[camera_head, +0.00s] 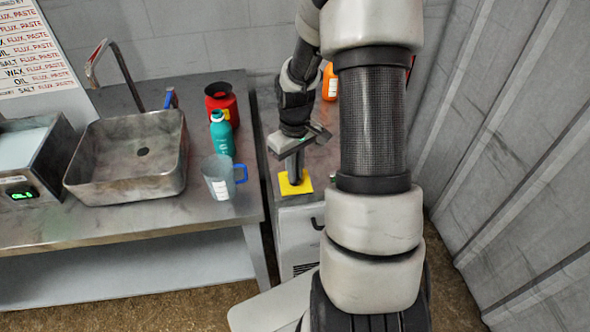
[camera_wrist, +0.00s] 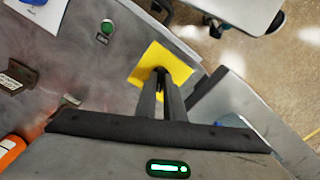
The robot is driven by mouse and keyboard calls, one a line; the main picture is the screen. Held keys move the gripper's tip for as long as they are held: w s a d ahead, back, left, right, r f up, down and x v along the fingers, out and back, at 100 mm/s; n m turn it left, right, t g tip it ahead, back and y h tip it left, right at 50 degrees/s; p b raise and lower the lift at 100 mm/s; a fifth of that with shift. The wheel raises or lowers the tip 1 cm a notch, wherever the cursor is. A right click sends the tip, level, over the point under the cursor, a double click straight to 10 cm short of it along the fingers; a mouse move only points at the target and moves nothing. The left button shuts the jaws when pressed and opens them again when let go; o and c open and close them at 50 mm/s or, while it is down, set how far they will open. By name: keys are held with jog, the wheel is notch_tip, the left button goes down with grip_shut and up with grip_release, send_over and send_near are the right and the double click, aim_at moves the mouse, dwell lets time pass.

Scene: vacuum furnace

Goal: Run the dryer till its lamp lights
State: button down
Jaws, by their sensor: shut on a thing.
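A grey metal cabinet (camera_head: 300,228), whose label I cannot read, stands right of the bench; I cannot tell if it is the dryer. A yellow square plate (camera_head: 305,184) lies on its top; it also shows in the wrist view (camera_wrist: 180,62). My gripper (camera_head: 295,180) points down at this plate. Its fingers (camera_wrist: 161,78) are close together around a small dark part at the plate's middle, mostly hidden by the fingertips. A round green button or lamp (camera_wrist: 107,27) with a small label is on the top surface; whether it is lit is unclear.
The bench at left holds a sink (camera_head: 130,158), a measuring jug (camera_head: 219,178), a teal bottle (camera_head: 221,135), a red container (camera_head: 224,104) and a device with a green display (camera_head: 20,188). An orange bottle (camera_head: 329,82) stands behind my gripper. A ribbed wall (camera_head: 510,130) closes the right side.

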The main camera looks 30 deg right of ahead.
jog(key=shift+w+r+n, duration=0.1)
jog(key=shift+n, duration=0.2)
jog(key=c, duration=1.9)
grip_release()
jog(key=shift+o, duration=0.2)
notch_tip(320, 180, up, 17)
jog(key=p, duration=0.1)
jog(key=shift+r, duration=0.15)
